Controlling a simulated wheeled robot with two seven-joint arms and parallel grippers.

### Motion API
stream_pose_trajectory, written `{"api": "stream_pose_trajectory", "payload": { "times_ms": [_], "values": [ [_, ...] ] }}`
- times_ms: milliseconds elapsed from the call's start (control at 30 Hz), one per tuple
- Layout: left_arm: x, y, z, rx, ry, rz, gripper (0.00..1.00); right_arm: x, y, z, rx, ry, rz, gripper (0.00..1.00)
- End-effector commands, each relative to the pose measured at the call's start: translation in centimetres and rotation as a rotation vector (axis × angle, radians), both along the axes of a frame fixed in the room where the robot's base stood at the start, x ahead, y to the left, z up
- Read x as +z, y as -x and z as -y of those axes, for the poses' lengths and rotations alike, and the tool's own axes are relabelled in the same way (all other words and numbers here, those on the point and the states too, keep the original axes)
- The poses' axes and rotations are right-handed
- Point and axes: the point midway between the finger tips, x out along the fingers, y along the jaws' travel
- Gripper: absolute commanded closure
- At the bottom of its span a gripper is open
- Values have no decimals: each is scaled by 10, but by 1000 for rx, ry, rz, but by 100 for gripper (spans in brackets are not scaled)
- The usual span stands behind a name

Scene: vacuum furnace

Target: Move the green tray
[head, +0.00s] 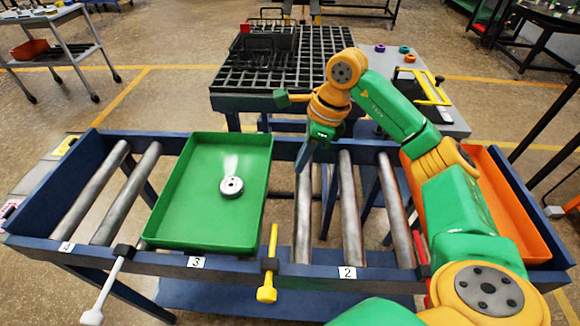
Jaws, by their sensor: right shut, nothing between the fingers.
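The green tray (170,215) lies on the roller conveyor at the section labelled 3. A grey metal disc with a hole (231,187) sits inside it, right of its middle. My right gripper (303,165) is shut and empty, pointing down above the rollers just right of the tray's far right corner. It is apart from the tray, as far as I can tell. My left gripper is not in view.
Bare rollers (351,215) lie right of the tray, and more lie left of it. An orange tray (500,205) sits at the right end, partly behind my right arm. A yellow lever (268,275) and a white lever (105,290) stand at the front rail. A black grid table (285,65) stands behind.

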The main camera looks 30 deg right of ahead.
Motion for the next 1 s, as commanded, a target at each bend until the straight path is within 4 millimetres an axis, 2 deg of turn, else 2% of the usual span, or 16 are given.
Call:
{"api": "stream_pose_trajectory", "payload": {
  "times_ms": [333, 433, 600, 1000],
  "values": [
    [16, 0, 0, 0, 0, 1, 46, -70, -11, -19, 1, -2, -5, 100],
    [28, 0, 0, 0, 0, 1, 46, -68, -22, -33, 3, -3, 1, 100],
    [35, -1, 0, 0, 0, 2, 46, -70, -32, -48, 1, -1, 0, 100],
    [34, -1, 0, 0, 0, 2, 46, -73, -35, -51, 1, 1, 1, 100]
  ]
}}
